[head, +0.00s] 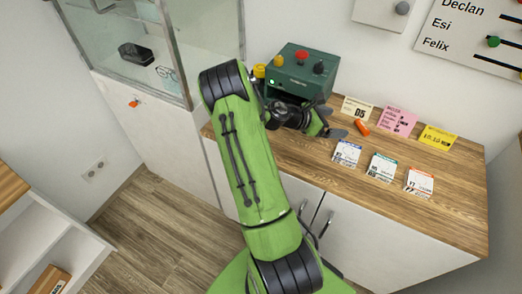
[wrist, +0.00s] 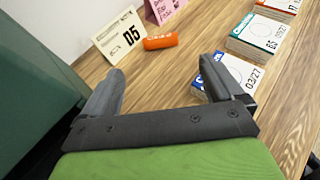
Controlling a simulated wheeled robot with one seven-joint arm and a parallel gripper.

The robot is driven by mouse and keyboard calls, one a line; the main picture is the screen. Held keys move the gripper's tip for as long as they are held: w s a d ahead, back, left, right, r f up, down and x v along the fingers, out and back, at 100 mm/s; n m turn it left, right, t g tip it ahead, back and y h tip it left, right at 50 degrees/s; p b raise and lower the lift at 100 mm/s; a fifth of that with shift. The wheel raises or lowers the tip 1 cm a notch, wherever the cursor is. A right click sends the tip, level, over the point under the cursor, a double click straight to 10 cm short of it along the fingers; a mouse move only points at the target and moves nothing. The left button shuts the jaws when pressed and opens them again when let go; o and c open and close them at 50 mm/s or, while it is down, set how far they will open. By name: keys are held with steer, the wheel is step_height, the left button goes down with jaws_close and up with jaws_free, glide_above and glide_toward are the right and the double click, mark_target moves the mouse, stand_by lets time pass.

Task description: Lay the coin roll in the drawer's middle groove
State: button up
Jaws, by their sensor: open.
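An orange cylinder (head: 361,128), which looks like the coin roll, lies on its side on the wooden counter (head: 440,205). It also shows in the wrist view (wrist: 160,41), just beyond the fingertips and nearer the left one in line. My gripper (head: 335,124) is low over the counter, to the left of the roll. In the wrist view my gripper (wrist: 166,72) has its fingers spread with nothing between them. The roll is apart from both fingers. I cannot make out a drawer with grooves in either view.
Cards stand behind the roll: cream (head: 357,109), pink (head: 397,120), yellow (head: 438,137). Stacks of printed cards (head: 346,152) lie in front, one close to the right finger. A green box with knobs (head: 300,72) stands behind my gripper. A glass cabinet (head: 150,45) is at left.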

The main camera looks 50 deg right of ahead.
steer(key=w+a+r+m+t+y, duration=0.3)
steer(key=w+a+r+m+t, duration=0.15)
steer(key=w+a, duration=0.4)
steer(key=a+r+m+t+y, duration=0.2)
steer(key=a+r, duration=0.1)
steer(key=a, duration=0.5)
steer(key=a+r+m+t+y, duration=0.2)
steer(key=a+r, duration=0.1)
steer(key=a, duration=0.6)
steer(key=a+r+m+t+y, duration=0.2)
steer(key=a+r+t, duration=0.1)
steer(key=a, duration=0.6)
steer(key=shift+s+a+r, duration=0.2)
steer(key=shift+a+r, duration=0.05)
steer(key=shift+r, duration=0.15)
steer(key=s+a, duration=0.2)
steer(key=a, duration=0.1)
steer(key=s+a+r+t+y, duration=0.1)
steer(key=s+a, duration=0.2)
steer(key=s+a+m+y, duration=0.1)
steer(key=s+a, duration=0.1)
steer(key=a, duration=0.1)
steer(key=shift+s+a+r, duration=0.2)
steer(key=shift+a+r, duration=0.05)
steer(key=shift+r, duration=0.1)
steer(key=shift+c, duration=1.1)
steer(key=shift+w+r, duration=0.1)
